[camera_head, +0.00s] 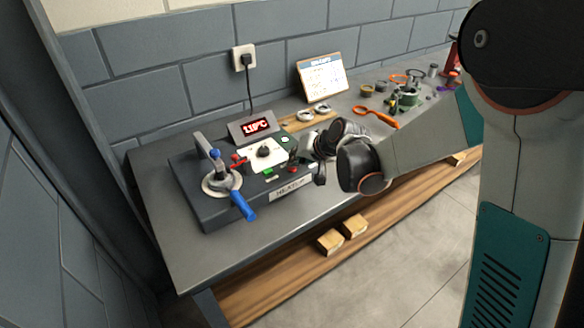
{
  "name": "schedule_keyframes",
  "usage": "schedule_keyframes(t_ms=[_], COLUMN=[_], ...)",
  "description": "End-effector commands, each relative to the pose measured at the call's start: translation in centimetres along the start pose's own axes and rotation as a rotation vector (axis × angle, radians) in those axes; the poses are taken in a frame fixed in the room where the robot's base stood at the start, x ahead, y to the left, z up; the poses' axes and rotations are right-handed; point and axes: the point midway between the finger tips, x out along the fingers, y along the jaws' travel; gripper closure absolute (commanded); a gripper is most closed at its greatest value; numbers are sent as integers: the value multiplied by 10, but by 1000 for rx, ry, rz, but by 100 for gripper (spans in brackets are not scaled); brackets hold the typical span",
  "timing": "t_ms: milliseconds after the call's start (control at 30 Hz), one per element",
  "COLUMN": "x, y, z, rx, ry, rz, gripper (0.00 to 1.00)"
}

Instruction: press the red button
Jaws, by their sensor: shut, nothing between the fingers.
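A dark grey device (217,218) sits on the workbench, with a lit red display (257,126) at its back. A white plate with a black knob (264,152) is on its top. A small red button (293,169) shows near its front right, and a small green button (268,171) is left of it. My gripper (302,163) reaches in from the right, shut and empty, by the red button. The dark fingers partly cover this corner, and I cannot tell whether they touch the button.
A clamp with a blue handle (243,206) stands at the device's left, beside a small red lever (238,162). An orange-handled tool (376,116) and several small items lie to the right. A calendar (322,77) stands at the back. The bench's front left is clear.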

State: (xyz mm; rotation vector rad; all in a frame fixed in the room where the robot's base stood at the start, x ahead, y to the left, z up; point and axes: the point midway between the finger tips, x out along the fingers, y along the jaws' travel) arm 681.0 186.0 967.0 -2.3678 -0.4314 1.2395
Motion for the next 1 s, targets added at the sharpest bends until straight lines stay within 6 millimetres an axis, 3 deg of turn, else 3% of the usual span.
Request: schedule_keyframes(t_ms=[667, 1000], x=[2, -9], y=[2, -7], z=[2, -6], rx=[0, 0], ry=[-1, 0], rz=[0, 0], gripper=[100, 100])
